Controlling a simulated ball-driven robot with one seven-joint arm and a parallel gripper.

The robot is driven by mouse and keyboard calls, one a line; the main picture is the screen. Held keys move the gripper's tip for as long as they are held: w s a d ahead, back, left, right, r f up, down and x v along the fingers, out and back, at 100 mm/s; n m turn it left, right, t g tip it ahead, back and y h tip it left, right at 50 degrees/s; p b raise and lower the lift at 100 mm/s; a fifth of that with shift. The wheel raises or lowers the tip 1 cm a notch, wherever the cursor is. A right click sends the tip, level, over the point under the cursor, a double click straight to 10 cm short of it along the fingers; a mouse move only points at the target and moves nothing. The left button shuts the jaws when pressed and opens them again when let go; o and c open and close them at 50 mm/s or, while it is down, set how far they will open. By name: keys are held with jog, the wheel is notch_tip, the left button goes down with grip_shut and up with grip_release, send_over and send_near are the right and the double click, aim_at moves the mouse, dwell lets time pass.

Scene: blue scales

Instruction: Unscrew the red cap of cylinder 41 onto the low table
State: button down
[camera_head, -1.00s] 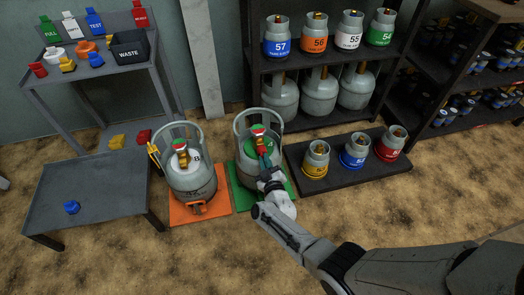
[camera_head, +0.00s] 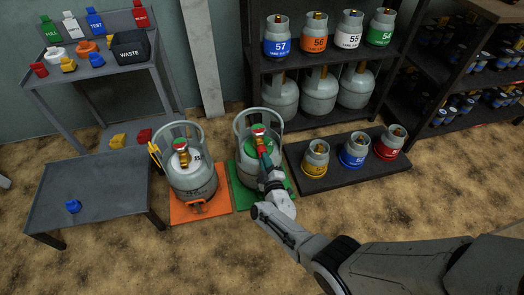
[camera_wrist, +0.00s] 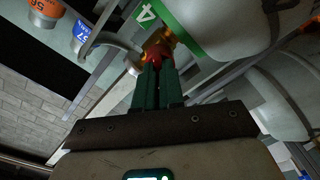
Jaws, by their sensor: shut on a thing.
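A grey gas cylinder with a green top band (camera_head: 251,170) stands upright on a green mat (camera_head: 236,190); only a "4" of its number reads clearly in the wrist view (camera_wrist: 148,14). Its brass valve (camera_wrist: 160,42) has a red cap (camera_wrist: 155,57) on its side outlet. My gripper (camera_wrist: 156,72), with dark green fingers, is shut on the red cap, which the fingers partly hide. In the head view my gripper (camera_head: 264,151) reaches the valve from the front right. The low table (camera_head: 110,205) stands at the left with a blue cap (camera_head: 73,206) on it.
A second cylinder (camera_head: 190,178) stands on an orange mat (camera_head: 215,208) just left. A low dark platform with small cylinders (camera_head: 352,153) is at the right. A workbench with tags, caps and a WASTE bin (camera_head: 130,46) is behind the low table. Most of the low table's top is bare.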

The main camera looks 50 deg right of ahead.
jog(key=shift+s+n, duration=0.1)
jog(key=shift+n, duration=0.6)
jog(key=shift+s+a+p, duration=0.3)
jog(key=shift+s+p, duration=0.05)
jog(key=shift+s+a, duration=0.2)
jog(key=shift+s, duration=0.1)
jog(key=shift+s+a+p, duration=0.15)
jog(key=shift+s+p, duration=0.1)
jog(key=shift+p, duration=0.1)
jog(key=shift+s+a, duration=0.2)
jog(key=shift+s, duration=0.05)
jog(key=shift+s, duration=0.1)
jog(key=shift+p+v, duration=1.45)
jog(key=shift+v, duration=1.55)
